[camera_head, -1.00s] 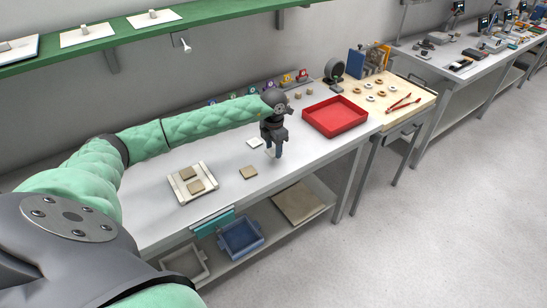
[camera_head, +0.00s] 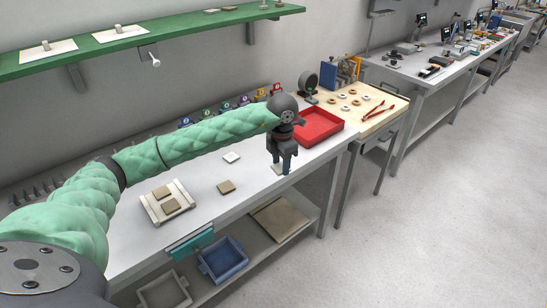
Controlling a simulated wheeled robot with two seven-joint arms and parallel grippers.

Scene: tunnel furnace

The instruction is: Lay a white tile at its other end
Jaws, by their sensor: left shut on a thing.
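My left gripper (camera_head: 281,167) is over the front part of the white workbench, left of the red tray. It is shut on a small pale tile (camera_head: 279,169), mostly hidden by the fingers. Another white tile (camera_head: 231,157) lies flat on the bench to the left. A tan tile (camera_head: 226,187) lies nearer the front edge. My right gripper is out of view.
The red tray (camera_head: 318,127) stands right of the gripper. Several coloured items (camera_head: 208,113) line the back of the bench. A blue bin (camera_head: 224,260) sits on the lower shelf. Bare bench lies between the cream holder and the loose tiles.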

